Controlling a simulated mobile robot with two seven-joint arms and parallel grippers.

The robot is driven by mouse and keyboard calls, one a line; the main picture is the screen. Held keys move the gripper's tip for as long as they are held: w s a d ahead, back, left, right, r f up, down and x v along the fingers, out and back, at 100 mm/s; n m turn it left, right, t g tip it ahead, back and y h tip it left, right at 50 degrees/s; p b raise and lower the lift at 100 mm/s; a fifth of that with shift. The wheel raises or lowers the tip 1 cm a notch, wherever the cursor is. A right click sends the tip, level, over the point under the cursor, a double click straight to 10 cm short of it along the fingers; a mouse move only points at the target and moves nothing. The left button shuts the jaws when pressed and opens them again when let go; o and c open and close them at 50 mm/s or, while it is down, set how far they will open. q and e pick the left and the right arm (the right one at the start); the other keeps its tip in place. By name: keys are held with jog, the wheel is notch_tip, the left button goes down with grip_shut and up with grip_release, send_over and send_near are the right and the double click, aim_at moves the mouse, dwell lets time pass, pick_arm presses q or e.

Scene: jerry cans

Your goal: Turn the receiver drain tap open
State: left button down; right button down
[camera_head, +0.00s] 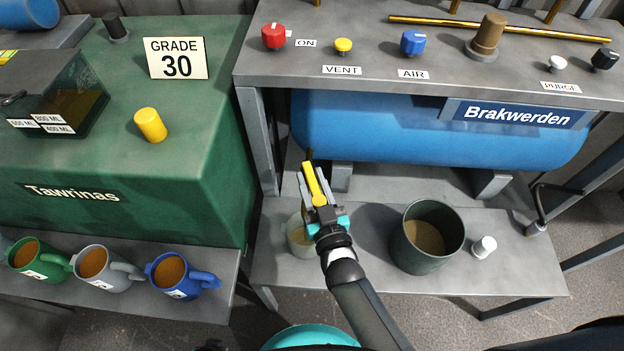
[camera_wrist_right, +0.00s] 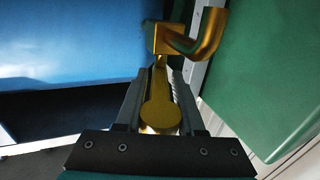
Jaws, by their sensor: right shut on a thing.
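The blue receiver tank (camera_head: 400,140), with a "Brakwerden" plate, lies under the grey bench top. Its drain tap has a yellow lever (camera_head: 313,184) below the tank's left end. In the right wrist view, the brass tap body and bent spout (camera_wrist_right: 205,38) show at the top, with the round-ended lever (camera_wrist_right: 160,112) pointing toward the camera. My right gripper (camera_head: 315,186) is shut on the lever, one finger on each side. The gripper also shows in the wrist view (camera_wrist_right: 160,95). My left gripper is not in view.
A pale cup (camera_head: 300,240) stands below the tap, partly hidden by my right gripper. A dark green bucket (camera_head: 408,255) and white cap (camera_head: 484,246) stand to its right. The green Tawrinas tank (camera_head: 110,210) and several mugs are left. Knobs line the bench top (camera_head: 360,85).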

aim_at(319, 200)
jog(key=c, duration=0.5)
grip_release()
jog(key=shift+s+d, duration=0.1)
jog(key=shift+s, duration=0.35)
jog(key=s, duration=0.2)
jog(key=s+p, duration=0.1)
jog(key=s, duration=0.1)
jog(key=shift+d+p, duration=0.3)
jog(key=shift+d, duration=0.1)
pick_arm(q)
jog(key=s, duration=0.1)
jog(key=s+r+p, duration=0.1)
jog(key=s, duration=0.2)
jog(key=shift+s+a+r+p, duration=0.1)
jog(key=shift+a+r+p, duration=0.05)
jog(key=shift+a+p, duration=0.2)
pick_arm(e)
jog(key=s, duration=0.3)
jog(key=s+d, duration=0.1)
jog(key=s, duration=0.2)
jog(key=s+d, duration=0.1)
jog(key=s, duration=0.3)
